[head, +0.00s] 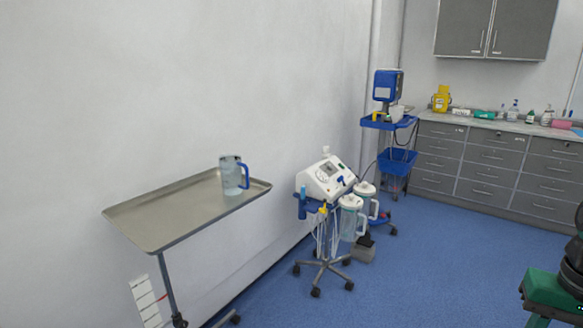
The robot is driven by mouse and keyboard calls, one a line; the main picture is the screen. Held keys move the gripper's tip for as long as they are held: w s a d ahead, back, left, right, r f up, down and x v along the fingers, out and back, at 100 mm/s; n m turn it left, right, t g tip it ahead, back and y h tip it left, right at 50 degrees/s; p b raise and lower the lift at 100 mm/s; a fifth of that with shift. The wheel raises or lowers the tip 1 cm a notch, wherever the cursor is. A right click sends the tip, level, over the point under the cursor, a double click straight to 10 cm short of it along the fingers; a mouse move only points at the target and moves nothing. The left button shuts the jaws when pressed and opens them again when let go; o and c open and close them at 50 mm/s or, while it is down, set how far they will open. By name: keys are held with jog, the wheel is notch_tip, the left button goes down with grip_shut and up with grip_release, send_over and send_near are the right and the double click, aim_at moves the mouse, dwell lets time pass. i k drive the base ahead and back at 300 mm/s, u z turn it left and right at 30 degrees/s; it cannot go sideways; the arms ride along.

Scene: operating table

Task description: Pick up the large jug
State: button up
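A large clear jug (231,176) with a blue handle and a dark rim stands upright on a metal tray table (150,218), near the tray's far right end. Its handle is on the right side in the head view. The jug looks pale blue and see-through; I cannot tell whether it holds liquid. My gripper is not in view, and nothing is seen touching the jug.
A wheeled suction unit (327,180) with two lidded canisters stands right of the tray. Behind it is a blue wheeled stand (389,122). Grey drawers (487,170) line the back right. A green-padded item (551,290) is at lower right. Blue floor (430,270) between is clear.

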aim_at(231, 165)
jog(key=z, duration=0.2)
jog(key=i, duration=1.15)
jog(key=u, duration=0.5)
jog(key=i, duration=0.55)
jog(key=u, duration=0.35)
